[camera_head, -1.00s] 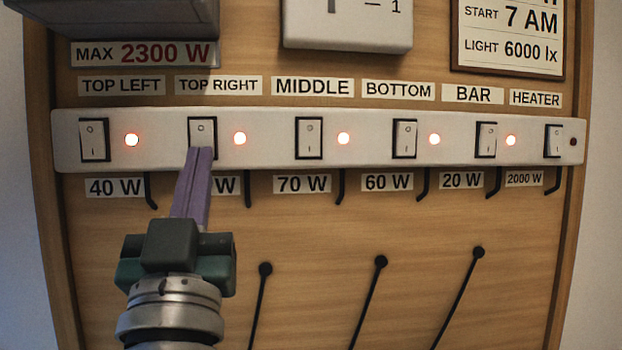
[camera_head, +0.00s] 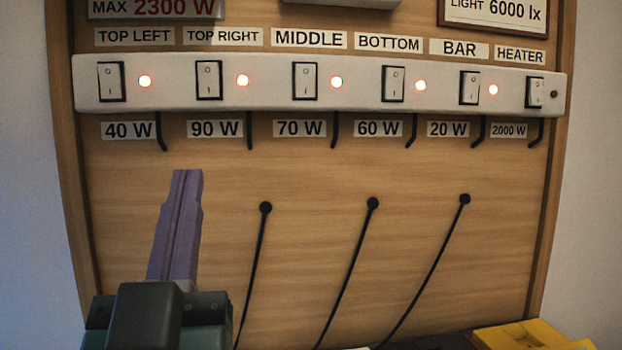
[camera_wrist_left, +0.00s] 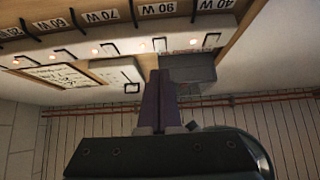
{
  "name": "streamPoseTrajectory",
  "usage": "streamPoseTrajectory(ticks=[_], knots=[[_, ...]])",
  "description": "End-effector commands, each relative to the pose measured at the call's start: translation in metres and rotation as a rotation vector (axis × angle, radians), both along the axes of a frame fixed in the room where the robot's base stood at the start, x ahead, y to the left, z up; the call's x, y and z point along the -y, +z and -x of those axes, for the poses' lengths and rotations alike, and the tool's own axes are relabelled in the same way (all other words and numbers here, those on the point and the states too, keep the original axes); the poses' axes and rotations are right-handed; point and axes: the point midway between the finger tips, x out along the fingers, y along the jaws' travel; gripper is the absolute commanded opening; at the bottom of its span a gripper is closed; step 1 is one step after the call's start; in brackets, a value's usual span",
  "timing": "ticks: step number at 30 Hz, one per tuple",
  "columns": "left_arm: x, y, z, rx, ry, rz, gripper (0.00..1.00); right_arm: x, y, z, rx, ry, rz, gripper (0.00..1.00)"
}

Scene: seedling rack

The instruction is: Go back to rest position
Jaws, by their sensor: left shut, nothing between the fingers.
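My left gripper (camera_head: 184,174) is shut and empty, its purple fingers pressed together and pointing up. In the head view it stands in front of the wooden board, below the 40 W and 90 W labels and apart from the switches. It also shows in the left wrist view (camera_wrist_left: 159,74). The white switch strip (camera_head: 270,84) runs across the board with several rocker switches. The lamps beside the first five switches glow orange; the lamp by the HEATER switch (camera_head: 535,92) is dark. My right gripper is in neither view.
The wooden board (camera_head: 420,270) carries three black cables running down from holes, the leftmost (camera_head: 258,260) right of my gripper. A yellow object (camera_head: 520,336) sits at the bottom right. Short black cables hang under the strip. The board between strip and gripper is clear.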

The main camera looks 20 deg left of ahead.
Motion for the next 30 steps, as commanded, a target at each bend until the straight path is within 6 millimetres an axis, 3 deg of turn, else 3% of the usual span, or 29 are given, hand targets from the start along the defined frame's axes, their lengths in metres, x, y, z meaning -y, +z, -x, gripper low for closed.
streamPoseTrajectory(ticks=[15,20,26,30], knots=[[0.001,-0.001,0.001,-0.002,-0.001,-0.001,0.00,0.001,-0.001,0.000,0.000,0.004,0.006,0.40],[0.009,-0.006,-0.012,-0.081,-0.088,-0.009,0.00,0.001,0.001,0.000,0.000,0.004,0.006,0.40],[0.045,-0.045,-0.041,-0.431,-0.380,-0.013,0.00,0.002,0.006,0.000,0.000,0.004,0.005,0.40],[0.068,-0.093,-0.036,-0.764,-0.544,0.019,0.00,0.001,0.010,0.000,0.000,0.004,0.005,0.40]])
